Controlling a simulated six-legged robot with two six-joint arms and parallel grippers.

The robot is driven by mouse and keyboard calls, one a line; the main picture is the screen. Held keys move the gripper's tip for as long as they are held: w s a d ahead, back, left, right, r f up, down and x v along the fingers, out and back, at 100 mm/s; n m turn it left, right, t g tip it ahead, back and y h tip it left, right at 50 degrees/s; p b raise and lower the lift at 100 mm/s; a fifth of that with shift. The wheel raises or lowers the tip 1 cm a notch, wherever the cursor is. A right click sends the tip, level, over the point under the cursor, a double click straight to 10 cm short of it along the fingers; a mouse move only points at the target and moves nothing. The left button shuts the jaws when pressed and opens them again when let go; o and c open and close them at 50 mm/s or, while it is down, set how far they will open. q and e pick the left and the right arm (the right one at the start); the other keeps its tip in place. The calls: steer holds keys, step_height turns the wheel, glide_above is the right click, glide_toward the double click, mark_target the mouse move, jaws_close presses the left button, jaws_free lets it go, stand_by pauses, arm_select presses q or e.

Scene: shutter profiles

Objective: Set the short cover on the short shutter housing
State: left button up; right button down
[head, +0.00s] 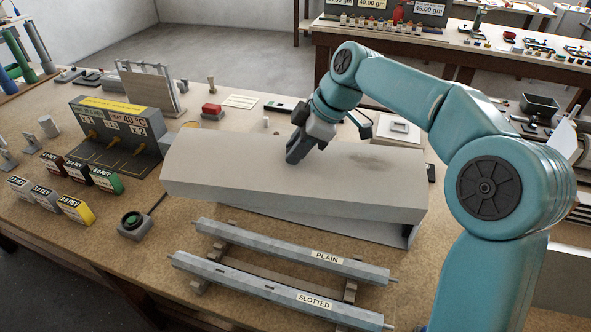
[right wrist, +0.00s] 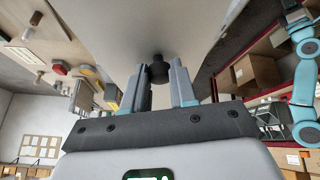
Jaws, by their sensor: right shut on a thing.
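The short cover (head: 290,180) is a long pale grey box-like lid. It lies above the short shutter housing (head: 393,234), whose lower front and right end show beneath it. The cover looks slightly turned relative to the housing, and I cannot tell whether they touch. Most of the housing is hidden under the cover. My left gripper is not in view.
Two bars labelled PLAIN (head: 320,256) and SLOTTED (head: 300,296) lie on supports in front. Bare bench lies front left.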

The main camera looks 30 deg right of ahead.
arm_select(q)
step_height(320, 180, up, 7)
steer(key=p, duration=0.5)
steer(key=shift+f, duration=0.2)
arm_select(e)
steer(key=w+d+f+m, duration=0.2)
steer(key=w+d+f, duration=0.2)
steer(key=d, duration=0.6)
steer(key=shift+w+d, duration=0.15)
steer(key=shift+w, duration=0.5)
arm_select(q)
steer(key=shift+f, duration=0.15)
arm_select(e)
steer(key=shift+w+f, duration=0.1)
arm_select(q)
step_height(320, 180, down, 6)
steer(key=b, duration=0.6)
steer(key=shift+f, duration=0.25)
arm_select(e)
step_height(320, 180, down, 8)
steer(key=shift+f, duration=0.15)
arm_select(q)
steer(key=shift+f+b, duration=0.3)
steer(key=shift+b, duration=0.15)
arm_select(e)
steer(key=shift+f, duration=0.4)
